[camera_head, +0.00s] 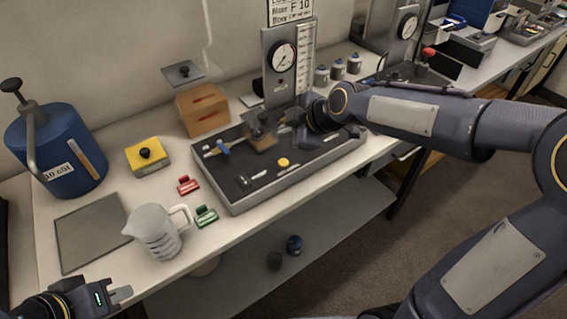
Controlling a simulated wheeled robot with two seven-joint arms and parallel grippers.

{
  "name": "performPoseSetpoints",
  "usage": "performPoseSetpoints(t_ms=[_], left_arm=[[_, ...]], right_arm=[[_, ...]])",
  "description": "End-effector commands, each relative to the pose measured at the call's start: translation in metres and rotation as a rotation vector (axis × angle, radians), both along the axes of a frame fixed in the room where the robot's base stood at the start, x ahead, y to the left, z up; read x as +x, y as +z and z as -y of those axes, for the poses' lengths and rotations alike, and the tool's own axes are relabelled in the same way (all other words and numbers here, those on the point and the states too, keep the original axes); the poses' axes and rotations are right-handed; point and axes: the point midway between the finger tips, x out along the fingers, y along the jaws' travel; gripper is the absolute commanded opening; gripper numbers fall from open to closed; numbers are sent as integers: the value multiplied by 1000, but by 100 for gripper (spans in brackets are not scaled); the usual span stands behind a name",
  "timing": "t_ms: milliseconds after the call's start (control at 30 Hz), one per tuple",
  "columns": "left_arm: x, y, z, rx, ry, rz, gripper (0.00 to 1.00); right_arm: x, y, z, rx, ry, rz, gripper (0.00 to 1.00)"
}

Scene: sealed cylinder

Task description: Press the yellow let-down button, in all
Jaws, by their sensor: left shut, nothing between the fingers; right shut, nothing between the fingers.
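The round yellow button (283,162) sits on the dark top of the grey-rimmed panel (236,208), near its front edge. My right gripper (283,119) is shut and empty, over the back part of the panel, above and behind the button in the picture and apart from it. Its wrist hides part of the panel, and a brownish translucent block (262,140) is just left of its fingertips; I cannot tell whether they touch. My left gripper (126,293) is shut and empty at the bottom left, far from the button.
A pressure gauge (284,57) stands behind the panel. A blue tank (62,150), a yellow block with a black knob (148,156), a cardboard box (203,110), red and green clips and a white jug (155,232) are to the left. The button's surroundings are mostly clear.

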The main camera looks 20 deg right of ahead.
Motion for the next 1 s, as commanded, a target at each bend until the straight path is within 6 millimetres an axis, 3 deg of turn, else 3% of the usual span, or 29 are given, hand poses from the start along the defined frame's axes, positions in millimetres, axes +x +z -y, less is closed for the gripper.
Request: performPoseSetpoints(t_ms=[433, 600, 1000], left_arm=[[0, -52, 0, 0, 0, 0, 0], [0, -61, 0, 0, 0, 0, 0], [0, -60, 0, 0, 0, 0, 0]], right_arm=[[0, -67, 0, 0, 0, 0, 0], [0, -75, 0, -1, -1, 1, 0], [0, -74, 0, -1, -1, 0, 0]])
